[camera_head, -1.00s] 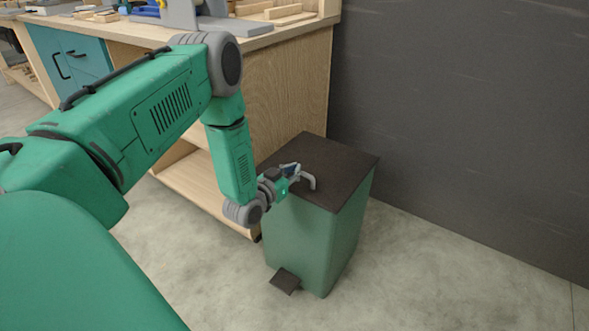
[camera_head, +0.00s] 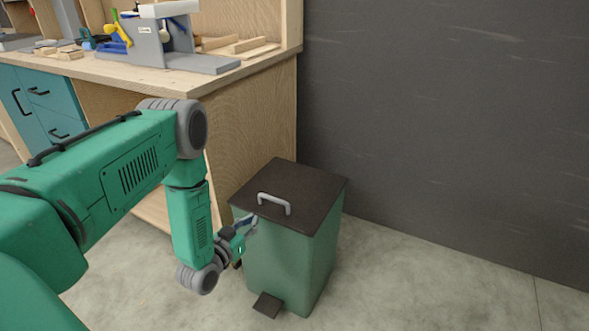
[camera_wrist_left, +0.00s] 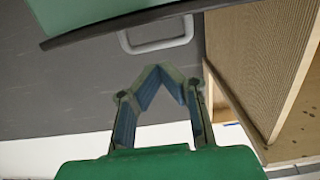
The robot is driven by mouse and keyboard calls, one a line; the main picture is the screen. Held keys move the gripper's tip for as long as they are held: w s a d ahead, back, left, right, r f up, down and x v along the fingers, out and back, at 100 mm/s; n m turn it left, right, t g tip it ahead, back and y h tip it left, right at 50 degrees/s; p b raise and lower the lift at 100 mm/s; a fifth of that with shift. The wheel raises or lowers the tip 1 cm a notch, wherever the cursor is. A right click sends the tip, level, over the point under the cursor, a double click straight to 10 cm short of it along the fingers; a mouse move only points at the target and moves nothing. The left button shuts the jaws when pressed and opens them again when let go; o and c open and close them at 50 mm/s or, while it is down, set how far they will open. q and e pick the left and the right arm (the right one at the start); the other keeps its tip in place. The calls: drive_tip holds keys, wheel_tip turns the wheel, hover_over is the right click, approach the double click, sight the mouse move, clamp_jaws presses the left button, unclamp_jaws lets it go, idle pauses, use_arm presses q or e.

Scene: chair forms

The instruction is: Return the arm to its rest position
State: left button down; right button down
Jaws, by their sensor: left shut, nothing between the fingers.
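My left arm comes in from the left in the head view. My left gripper (camera_head: 250,223) is shut and empty, near the upper front-left side of the green bin (camera_head: 282,262). It is apart from the grey handle (camera_head: 274,203) on the bin's dark lid (camera_head: 310,187). The lid lies closed. In the left wrist view the fingers (camera_wrist_left: 158,68) meet at their tips with nothing between them. The handle (camera_wrist_left: 157,42) shows beyond the tips, below the bin's green side (camera_wrist_left: 80,14). My right gripper is not in view.
A wooden workbench (camera_head: 190,82) with tools, wood pieces and a grey stand (camera_head: 160,45) on top is at the back left. Teal drawers (camera_head: 42,105) are under it. A dark wall (camera_head: 450,130) stands behind the bin. The floor to the right is clear.

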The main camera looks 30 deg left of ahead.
use_arm(q)
drive_tip(key=s+d+f+m+g+h+p, duration=0.1)
drive_tip(key=s+d+g+h+p, duration=0.35)
drive_tip(key=s+d+g, duration=0.8)
drive_tip(key=s+d+r+g+y+p, duration=0.1)
drive_tip(key=s+d+r+g+p, duration=0.1)
drive_tip(key=s, duration=0.6)
drive_tip(key=s+d+r+g+y+p, duration=0.1)
drive_tip(key=s+d+r+g+p, duration=0.1)
drive_tip(key=s, duration=0.6)
drive_tip(key=shift+d+r+m+y, duration=0.2)
drive_tip(key=shift+d+m+y, duration=0.1)
drive_tip(key=shift+m+y, duration=0.1)
